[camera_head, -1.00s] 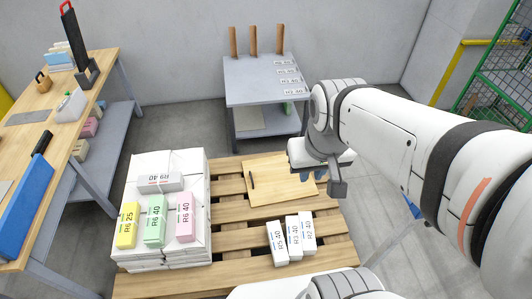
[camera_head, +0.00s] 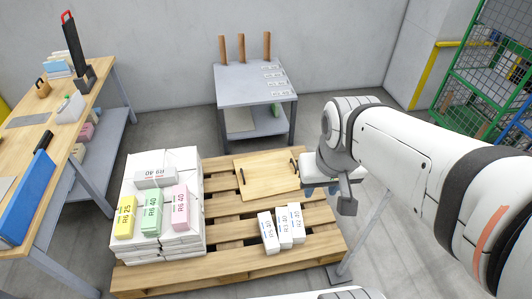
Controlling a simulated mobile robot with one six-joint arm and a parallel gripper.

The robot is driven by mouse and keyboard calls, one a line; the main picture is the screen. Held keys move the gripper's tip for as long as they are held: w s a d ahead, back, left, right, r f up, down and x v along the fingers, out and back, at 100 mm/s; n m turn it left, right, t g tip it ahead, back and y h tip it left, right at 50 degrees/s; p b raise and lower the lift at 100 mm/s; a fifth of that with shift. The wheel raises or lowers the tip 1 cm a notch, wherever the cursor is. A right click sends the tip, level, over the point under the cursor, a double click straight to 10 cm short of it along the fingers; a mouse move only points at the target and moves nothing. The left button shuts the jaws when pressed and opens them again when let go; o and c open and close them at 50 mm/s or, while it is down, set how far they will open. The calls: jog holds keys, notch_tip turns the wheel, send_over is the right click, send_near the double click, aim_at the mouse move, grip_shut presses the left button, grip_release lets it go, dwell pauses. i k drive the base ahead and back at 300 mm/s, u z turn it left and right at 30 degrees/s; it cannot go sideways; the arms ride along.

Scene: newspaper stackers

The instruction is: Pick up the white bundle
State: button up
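A white bundle (camera_head: 155,178) with printed lettering lies on top of the white paper stack (camera_head: 187,243) at the left of the pallet. Three more white bundles (camera_head: 267,233), (camera_head: 283,228), (camera_head: 297,223) lie side by side on the pallet's front right part. My gripper (camera_head: 321,189) hangs over the pallet's right edge, beside the wooden board and apart from every bundle. Its blue fingertips show with a gap between them, and I see nothing held. The arm hides part of the gripper.
Yellow (camera_head: 125,217), green (camera_head: 151,213) and pink (camera_head: 180,208) bundles share the stack. A wooden board (camera_head: 267,177) with dark handles lies on the pallet (camera_head: 225,268). A grey table (camera_head: 250,82) stands behind; a workbench (camera_head: 85,100) is at left.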

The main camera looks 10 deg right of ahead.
aim_at(269, 237)
jog(key=z, duration=1.65)
jog(key=k, duration=0.7)
jog(key=u, duration=1.35)
jog(key=i, duration=1)
jog(key=u, duration=0.1)
